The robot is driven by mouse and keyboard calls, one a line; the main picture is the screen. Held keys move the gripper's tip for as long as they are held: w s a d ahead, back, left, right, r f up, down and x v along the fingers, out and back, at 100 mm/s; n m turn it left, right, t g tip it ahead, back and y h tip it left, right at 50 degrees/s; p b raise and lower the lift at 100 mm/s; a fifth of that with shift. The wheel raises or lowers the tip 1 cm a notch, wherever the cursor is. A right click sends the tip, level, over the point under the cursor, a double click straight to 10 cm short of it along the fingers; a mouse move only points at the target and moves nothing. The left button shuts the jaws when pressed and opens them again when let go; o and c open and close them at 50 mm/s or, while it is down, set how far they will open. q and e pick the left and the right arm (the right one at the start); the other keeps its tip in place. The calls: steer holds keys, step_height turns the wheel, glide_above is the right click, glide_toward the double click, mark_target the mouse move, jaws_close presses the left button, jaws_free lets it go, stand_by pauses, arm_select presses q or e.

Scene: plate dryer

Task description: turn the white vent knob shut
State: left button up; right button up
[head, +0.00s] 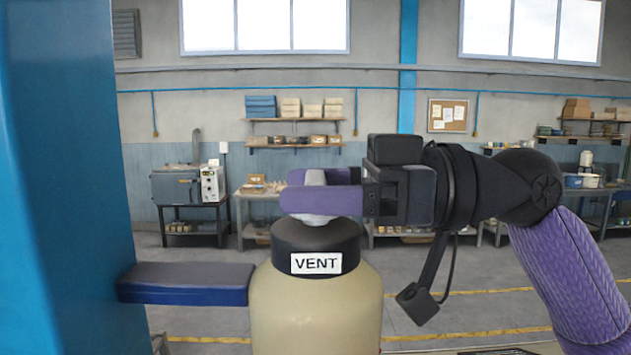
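The white vent knob (315,178) sits on top of a black cap (315,240) with a white VENT label. The cap tops a cream, rounded vessel (315,310) at the centre of the head view. My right gripper (318,192) comes in level from the right, and its purple fingers lie on the near and far sides of the knob. The near finger hides the middle of the knob; only its top and a white rim below the finger show. Whether the fingers press on the knob is not clear. My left gripper is out of view.
A tall blue panel (60,180) fills the left edge. A blue ledge with a dark top (185,284) juts from it towards the vessel. Workbenches, shelves and a small oven (175,186) stand far back along the wall. Open floor lies between.

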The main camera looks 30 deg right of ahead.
steer(key=c, duration=0.5)
